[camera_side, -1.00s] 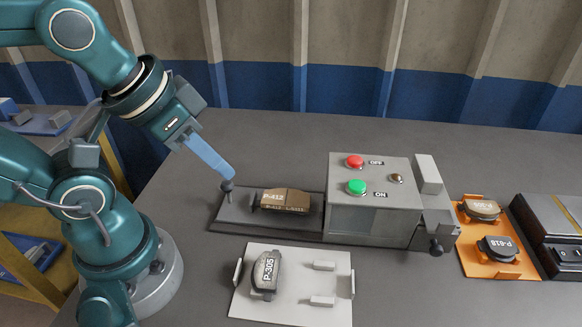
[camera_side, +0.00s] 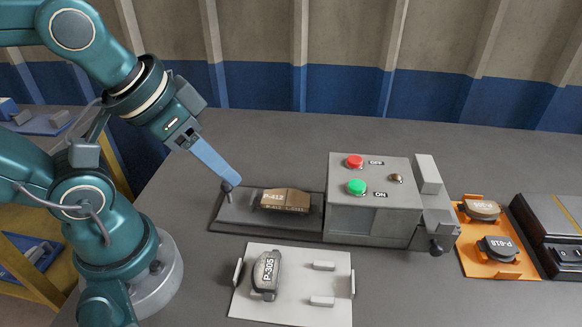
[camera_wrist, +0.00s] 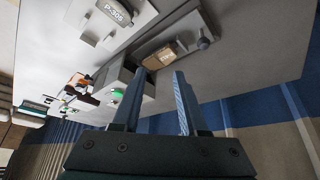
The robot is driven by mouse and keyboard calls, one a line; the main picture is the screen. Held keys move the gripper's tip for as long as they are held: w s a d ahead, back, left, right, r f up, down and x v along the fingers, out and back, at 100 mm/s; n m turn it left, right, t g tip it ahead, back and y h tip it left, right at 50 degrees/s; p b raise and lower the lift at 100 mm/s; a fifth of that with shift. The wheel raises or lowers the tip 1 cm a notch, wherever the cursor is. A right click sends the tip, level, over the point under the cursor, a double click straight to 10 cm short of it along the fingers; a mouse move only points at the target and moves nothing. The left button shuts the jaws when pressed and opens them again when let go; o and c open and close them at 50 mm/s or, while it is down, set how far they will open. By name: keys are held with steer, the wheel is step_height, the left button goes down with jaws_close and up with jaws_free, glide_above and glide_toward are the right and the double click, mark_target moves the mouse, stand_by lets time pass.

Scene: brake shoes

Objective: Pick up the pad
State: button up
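A brown pad marked P-412 (camera_side: 284,201) lies on the dark slide (camera_side: 240,213) to the left of the grey machine. It also shows in the wrist view (camera_wrist: 160,58), beyond my fingertips. A dark pad marked P-305 (camera_side: 266,276) sits at the left of the white tray (camera_side: 290,255). Two more pads, one brown (camera_side: 481,209) and one black (camera_side: 497,249), sit on the orange tray (camera_side: 515,271) at right. My gripper (camera_wrist: 160,73) has its two blue fingers apart, with nothing between them. In the side view my gripper (camera_side: 236,183) is up and left of the brown pad, not touching it.
The grey machine box (camera_side: 368,208) with a red button (camera_side: 355,162) and a green button (camera_side: 357,187) stands right of the slide. A black unit (camera_side: 552,240) stands at far right. The table behind is clear.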

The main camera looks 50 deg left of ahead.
steer(key=o, duration=0.7)
steer(key=m+g+y, duration=0.2)
steer(key=m+g, duration=0.2)
steer(key=m, duration=0.3)
glide_above(287, 198)
steer(key=x, duration=0.2)
steer(key=shift+g, duration=0.6)
steer(key=f, duration=0.2)
steer(key=d+f, duration=0.1)
steer(key=f, duration=0.1)
steer(key=shift+d+f, duration=0.1)
steer(key=shift+f, duration=0.05)
steer(key=shift+s+f, duration=0.15)
steer(key=shift+f, duration=0.55)
steer(key=shift+a+f, duration=0.15)
steer(key=shift+f, duration=0.95)
steer(key=shift+a+f, duration=0.2)
steer(key=shift+f, duration=0.9)
